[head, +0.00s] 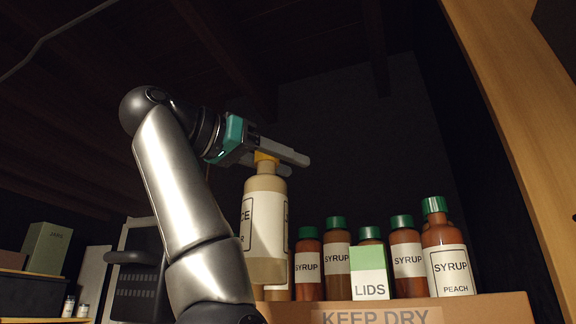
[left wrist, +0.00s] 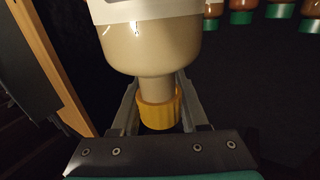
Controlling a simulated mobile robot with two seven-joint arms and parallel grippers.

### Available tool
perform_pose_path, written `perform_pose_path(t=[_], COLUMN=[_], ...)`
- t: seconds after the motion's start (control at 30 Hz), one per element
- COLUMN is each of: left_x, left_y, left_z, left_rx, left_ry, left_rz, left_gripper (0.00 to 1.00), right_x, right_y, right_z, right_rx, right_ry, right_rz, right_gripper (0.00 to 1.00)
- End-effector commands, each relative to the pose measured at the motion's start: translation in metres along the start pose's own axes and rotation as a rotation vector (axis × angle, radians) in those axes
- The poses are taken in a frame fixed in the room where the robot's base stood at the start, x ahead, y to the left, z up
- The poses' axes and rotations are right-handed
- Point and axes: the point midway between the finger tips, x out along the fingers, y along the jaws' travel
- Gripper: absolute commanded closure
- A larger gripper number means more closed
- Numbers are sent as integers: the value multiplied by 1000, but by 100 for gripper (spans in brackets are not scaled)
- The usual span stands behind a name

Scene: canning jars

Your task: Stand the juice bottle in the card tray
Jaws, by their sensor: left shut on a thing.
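The juice bottle (head: 264,225) is pale cream with a white label and a yellow cap. My left gripper (head: 272,155) is shut on it at the cap and neck, and it hangs upright. In the left wrist view the gripper (left wrist: 158,105) has a finger on each side of the bottle's (left wrist: 155,45) neck and yellow cap. The card tray (head: 490,308), marked KEEP DRY, is at the lower right of the head view. The bottle hangs near its left end; I cannot tell whether it is over the tray. The tray's floor is hidden. My right gripper is out of view.
Several brown syrup bottles (head: 407,250) with green caps stand behind the tray's front wall, with a green-and-white LIDS box (head: 369,273) among them. A pale object (head: 277,294) shows partly below the held bottle. A wooden upright (head: 520,130) rises at right.

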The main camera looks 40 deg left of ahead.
Motion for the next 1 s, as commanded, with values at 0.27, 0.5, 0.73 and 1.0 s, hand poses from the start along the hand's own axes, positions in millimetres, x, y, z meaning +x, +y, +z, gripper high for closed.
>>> perform_pose_path(t=[0.27, 0.5, 0.73, 1.0], left_x=[1, 15, 31, 50], left_y=[-1, -9, -19, -30], left_z=[0, -2, -2, -2], left_rx=[0, 0, 0, 0], left_ry=[4, 2, 2, 1], left_rz=[-7, -5, -7, -6], left_gripper=[100, 100, 100, 100], right_x=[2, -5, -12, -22], right_y=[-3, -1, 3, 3], right_z=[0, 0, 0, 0], right_rx=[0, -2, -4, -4], right_ry=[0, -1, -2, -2], right_rz=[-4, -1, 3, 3], right_gripper=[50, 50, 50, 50])
